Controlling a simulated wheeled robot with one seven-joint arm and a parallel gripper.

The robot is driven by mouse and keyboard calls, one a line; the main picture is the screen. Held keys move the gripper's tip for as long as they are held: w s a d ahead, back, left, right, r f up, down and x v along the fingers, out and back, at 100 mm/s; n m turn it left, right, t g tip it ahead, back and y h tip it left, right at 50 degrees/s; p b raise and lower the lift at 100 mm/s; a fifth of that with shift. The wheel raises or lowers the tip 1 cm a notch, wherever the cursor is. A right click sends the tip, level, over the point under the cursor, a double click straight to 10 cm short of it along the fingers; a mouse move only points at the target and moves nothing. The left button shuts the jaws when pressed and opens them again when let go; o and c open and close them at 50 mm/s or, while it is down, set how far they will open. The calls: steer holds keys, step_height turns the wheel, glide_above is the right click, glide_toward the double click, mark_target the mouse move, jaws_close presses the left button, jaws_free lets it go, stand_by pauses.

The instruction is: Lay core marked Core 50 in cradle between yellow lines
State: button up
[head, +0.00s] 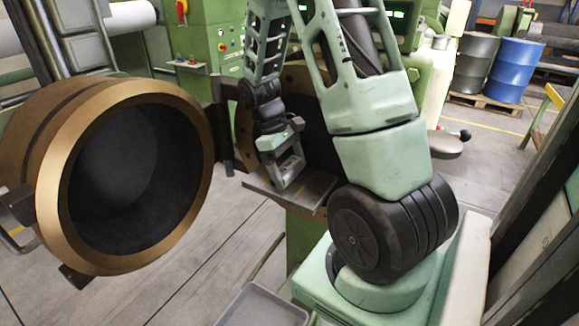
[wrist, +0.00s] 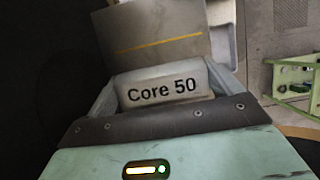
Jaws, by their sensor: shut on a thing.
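My gripper (head: 287,178) is shut on a pale grey core (wrist: 162,91). The core's face reads "Core 50" in the wrist view, and it sits between the two fingers, tilted slightly in the picture. Just past the core is a grey metal plate (wrist: 155,22) with one yellow line (wrist: 158,43) across it; a second line is not visible. The plate also shows in the head view (head: 318,190), under and beside my gripper. I cannot make out the cradle's shape or whether the core touches the plate. In the head view the core is hardly distinguishable from the fingers.
A large bronze-rimmed ring (head: 193,190) with a dark hollow stands left of my gripper. A green control cabinet (head: 222,40) is behind. A grey tray (head: 262,308) lies in the foreground. Blue (head: 515,70) and grey (head: 474,63) drums stand on a pallet at the back right.

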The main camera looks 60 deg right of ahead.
steer(key=o, duration=1.1)
steer(key=shift+f, duration=0.1)
steer(key=b+v, duration=0.3)
steer(key=v, duration=0.9)
steer(key=shift+b, duration=0.4)
steer(key=s+a+f+n+t, duration=0.1)
steer(key=s+a+n+t, duration=0.1)
steer(key=a, duration=1.1)
steer(key=s+a+f+n+t, duration=0.1)
steer(key=a+n, duration=0.1)
steer(key=a, duration=1.1)
steer(key=s+a+f+n, duration=0.1)
steer(key=s+a, duration=0.2)
steer(key=s, duration=0.1)
steer(key=s+a+f+n+t, duration=0.1)
steer(key=s+a, duration=0.3)
steer(key=s+a+f+n+y, duration=0.1)
steer(key=s+a, duration=0.2)
steer(key=s, duration=0.2)
steer(key=shift+a+f+t, duration=0.15)
steer(key=shift+a+t, duration=0.15)
steer(key=shift+a, duration=0.1)
